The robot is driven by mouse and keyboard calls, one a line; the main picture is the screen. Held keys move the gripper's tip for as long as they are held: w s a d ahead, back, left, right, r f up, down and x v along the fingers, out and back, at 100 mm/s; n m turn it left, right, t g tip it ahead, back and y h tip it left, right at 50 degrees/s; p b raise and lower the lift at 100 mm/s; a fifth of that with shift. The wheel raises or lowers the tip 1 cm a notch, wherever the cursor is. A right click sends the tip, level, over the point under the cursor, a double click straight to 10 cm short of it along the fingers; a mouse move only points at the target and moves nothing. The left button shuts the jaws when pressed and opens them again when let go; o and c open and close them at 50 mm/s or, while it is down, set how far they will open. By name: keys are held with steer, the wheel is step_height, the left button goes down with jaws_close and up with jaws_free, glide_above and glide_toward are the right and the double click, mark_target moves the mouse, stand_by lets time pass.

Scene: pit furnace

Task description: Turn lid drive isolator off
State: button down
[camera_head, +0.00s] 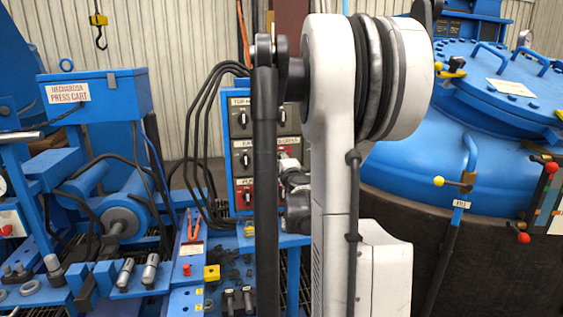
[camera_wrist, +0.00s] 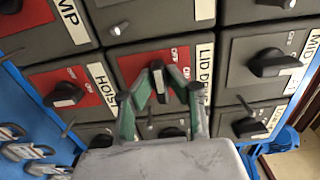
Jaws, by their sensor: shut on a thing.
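The lid drive isolator is a black rotary knob (camera_wrist: 161,87) on a red plate with OFF and ON marks, beside a label reading LID DRIVE (camera_wrist: 204,70) in the wrist view. My gripper (camera_wrist: 168,80) is at this knob, its dark fingertips with green inner sides closed around it. The fingers hide part of the knob, so its exact pointing is hard to read. In the head view, the blue-framed switch panel (camera_head: 241,152) stands behind my arm, and my arm hides much of its right part.
Neighbouring knobs sit close by, including the hoist knob (camera_wrist: 64,94) on a red plate and a knob on grey at the right (camera_wrist: 270,63). A blue press cart (camera_head: 95,95) stands left. A large blue lidded vessel (camera_head: 400,165) stands right.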

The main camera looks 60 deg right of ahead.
stand_by(0.5)
steer(key=c, duration=1.7)
jaws_free()
steer(key=shift+s, duration=0.1)
steer(key=v, duration=1.2)
